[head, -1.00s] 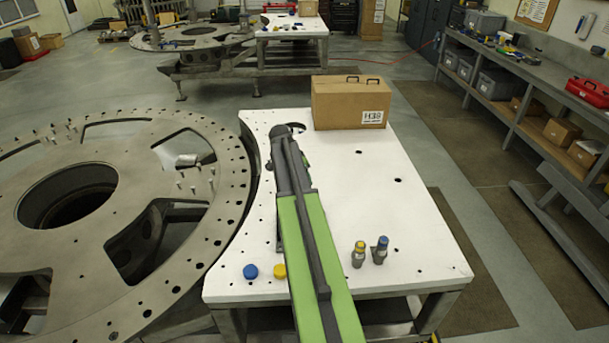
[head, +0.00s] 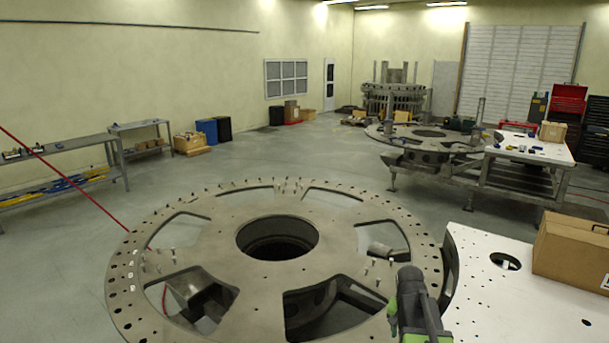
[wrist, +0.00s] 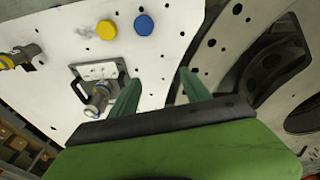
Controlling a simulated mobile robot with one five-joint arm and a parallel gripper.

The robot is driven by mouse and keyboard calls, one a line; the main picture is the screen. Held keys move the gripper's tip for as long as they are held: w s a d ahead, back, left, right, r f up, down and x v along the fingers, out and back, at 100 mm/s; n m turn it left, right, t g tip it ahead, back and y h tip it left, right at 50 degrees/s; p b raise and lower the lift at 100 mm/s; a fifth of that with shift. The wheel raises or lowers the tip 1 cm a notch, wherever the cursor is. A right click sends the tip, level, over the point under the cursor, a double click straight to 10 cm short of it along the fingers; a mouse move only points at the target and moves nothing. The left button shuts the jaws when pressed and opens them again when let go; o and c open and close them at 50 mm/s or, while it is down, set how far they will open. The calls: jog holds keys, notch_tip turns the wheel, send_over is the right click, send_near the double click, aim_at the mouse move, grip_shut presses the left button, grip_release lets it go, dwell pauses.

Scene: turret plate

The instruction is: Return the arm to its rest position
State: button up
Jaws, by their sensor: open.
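My gripper (wrist: 158,82) shows in the wrist view with two green fingers spread apart and nothing between them. It hangs over the edge of the white table (wrist: 60,105), beside the round metal plate (wrist: 222,45). In the head view part of my arm (head: 415,308) rises at the bottom, between the round plate and the white table. I cannot make out the fingertips there.
A yellow cap (wrist: 106,29), a blue cap (wrist: 144,25), a metal fitting by a bracket (wrist: 98,98) and another fitting (wrist: 18,57) are on the table. A cardboard box (head: 572,250) stands at the right. Pins stick up from the round plate (head: 215,228). Floor beyond is open.

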jog(key=s+a+n+y, duration=0.1)
jog(key=s+a+n, duration=0.2)
jog(key=a, duration=0.6)
jog(key=s+a+n+y, duration=0.1)
jog(key=s+a+n, duration=0.3)
jog(key=a, duration=0.4)
notch_tip(320, 180, down, 22)
jog(key=s+g+b, duration=0.1)
jog(key=b, duration=2)
jog(key=shift+s+b, duration=0.35)
